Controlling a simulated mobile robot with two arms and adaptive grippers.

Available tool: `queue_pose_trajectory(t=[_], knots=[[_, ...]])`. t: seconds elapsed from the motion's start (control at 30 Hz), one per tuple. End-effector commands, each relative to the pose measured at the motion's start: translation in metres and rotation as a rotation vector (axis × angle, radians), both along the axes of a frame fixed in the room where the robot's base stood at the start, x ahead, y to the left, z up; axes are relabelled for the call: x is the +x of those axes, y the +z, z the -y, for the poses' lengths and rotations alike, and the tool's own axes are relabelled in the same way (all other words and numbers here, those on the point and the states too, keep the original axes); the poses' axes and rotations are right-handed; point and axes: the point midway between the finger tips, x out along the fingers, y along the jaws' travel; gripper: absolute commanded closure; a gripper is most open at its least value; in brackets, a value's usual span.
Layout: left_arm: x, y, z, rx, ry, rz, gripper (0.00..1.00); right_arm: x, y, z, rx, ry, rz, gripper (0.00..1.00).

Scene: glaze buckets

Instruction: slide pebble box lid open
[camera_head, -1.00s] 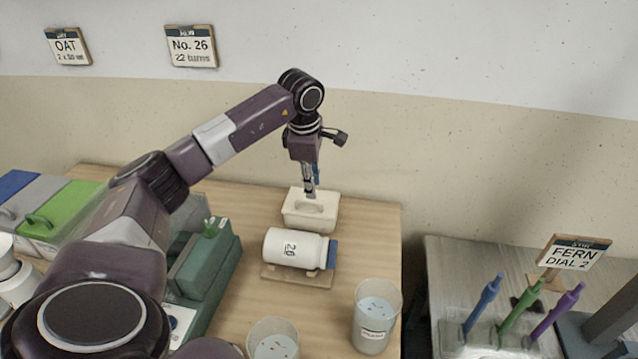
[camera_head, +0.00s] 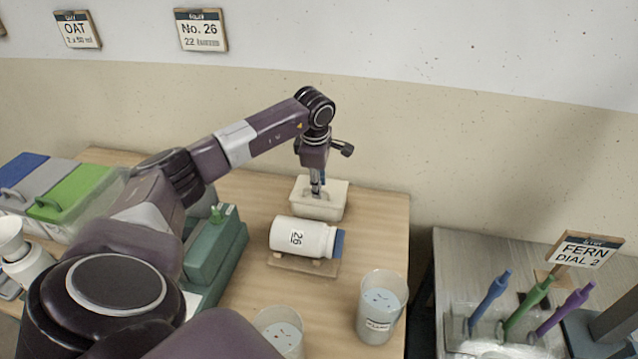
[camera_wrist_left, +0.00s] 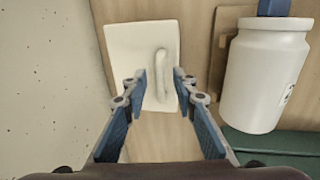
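A cream-white box (camera_head: 331,207), which I take for the pebble box, stands at the back of the wooden table. In the left wrist view its pale top (camera_wrist_left: 128,40) shows a raised, rounded bar-like grip (camera_wrist_left: 161,68). My left gripper (camera_head: 317,192) points straight down over the box. In the left wrist view the left gripper (camera_wrist_left: 160,82) is open, with one fingertip on each side of the grip; I cannot tell whether they touch it. No opening into the box is visible. My right gripper is not in view.
A white jar marked 26 (camera_head: 299,237) lies on its side on a wooden stand (camera_head: 291,266) just in front of the box. Clear cups (camera_head: 381,308) stand nearer. A green device (camera_head: 215,252) and lidded bins (camera_head: 70,192) are to the left. The table's right edge is near.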

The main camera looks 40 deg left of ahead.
Motion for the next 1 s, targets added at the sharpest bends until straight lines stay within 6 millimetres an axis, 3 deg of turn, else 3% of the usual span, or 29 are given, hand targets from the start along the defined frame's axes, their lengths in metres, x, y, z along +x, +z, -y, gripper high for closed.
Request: queue_pose_trajectory(t=[0.1, 0.33, 0.73, 0.87, 1.0], knots=[[0.000, 0.000, 0.000, 0.000, 0.000, 0.000, 0.76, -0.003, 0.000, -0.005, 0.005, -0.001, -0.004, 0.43], [0.000, 0.000, 0.000, 0.000, 0.000, 0.000, 1.00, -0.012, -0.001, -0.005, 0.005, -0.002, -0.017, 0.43], [0.001, 0.000, 0.002, -0.001, 0.000, 0.000, 1.00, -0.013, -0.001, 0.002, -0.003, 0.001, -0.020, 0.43], [0.011, 0.000, 0.019, -0.003, -0.004, 0.003, 1.00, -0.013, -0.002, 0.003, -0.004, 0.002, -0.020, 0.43], [0.030, 0.000, 0.053, -0.005, -0.004, 0.004, 1.00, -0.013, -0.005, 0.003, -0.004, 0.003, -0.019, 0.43]])
